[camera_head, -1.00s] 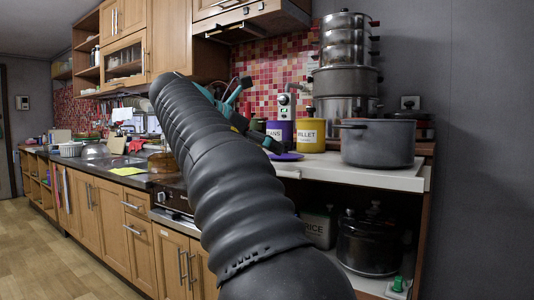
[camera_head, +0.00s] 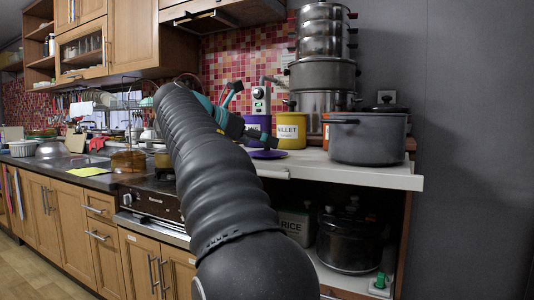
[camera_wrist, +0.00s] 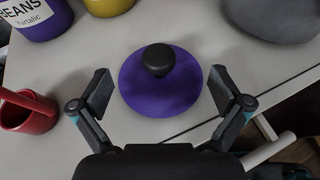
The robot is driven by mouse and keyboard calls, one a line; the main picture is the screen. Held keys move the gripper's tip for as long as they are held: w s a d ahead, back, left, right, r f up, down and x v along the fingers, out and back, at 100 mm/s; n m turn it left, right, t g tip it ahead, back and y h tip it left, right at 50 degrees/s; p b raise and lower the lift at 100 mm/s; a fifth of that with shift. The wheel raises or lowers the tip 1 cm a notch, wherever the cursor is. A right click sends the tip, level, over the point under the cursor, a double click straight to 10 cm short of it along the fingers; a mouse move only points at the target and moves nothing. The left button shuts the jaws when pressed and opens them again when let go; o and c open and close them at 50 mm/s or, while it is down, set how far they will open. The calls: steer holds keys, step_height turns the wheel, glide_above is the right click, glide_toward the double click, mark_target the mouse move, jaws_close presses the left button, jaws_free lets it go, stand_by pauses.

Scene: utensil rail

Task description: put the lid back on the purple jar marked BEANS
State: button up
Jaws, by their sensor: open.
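The purple lid (camera_wrist: 160,88) with its black knob (camera_wrist: 158,59) lies on the pale counter in the wrist view. In the head view the lid (camera_head: 268,155) shows near the counter's front edge. The purple jar marked BEANS (camera_wrist: 38,22) stands at the upper left in the wrist view, partly cut off by the frame. In the head view the jar (camera_head: 256,127) is partly hidden behind my arm. My gripper (camera_wrist: 161,87) is open, with one finger on each side of the lid and a gap to it on both sides. Whether the fingers are at the lid's height is unclear.
A yellow MILLET jar (camera_head: 291,130) stands beside the BEANS jar. A grey pot (camera_head: 367,138) stands to the right, before stacked pots (camera_head: 322,75). A red cup (camera_wrist: 28,112) is left of my gripper. The counter's front edge (camera_wrist: 225,118) runs close to the lid.

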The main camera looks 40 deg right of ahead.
steer(key=shift+b+x, duration=0.4)
steer(key=shift+x, duration=2.3)
steer(key=shift+r, duration=0.15)
steer(key=shift+c, duration=0.3)
jaws_close()
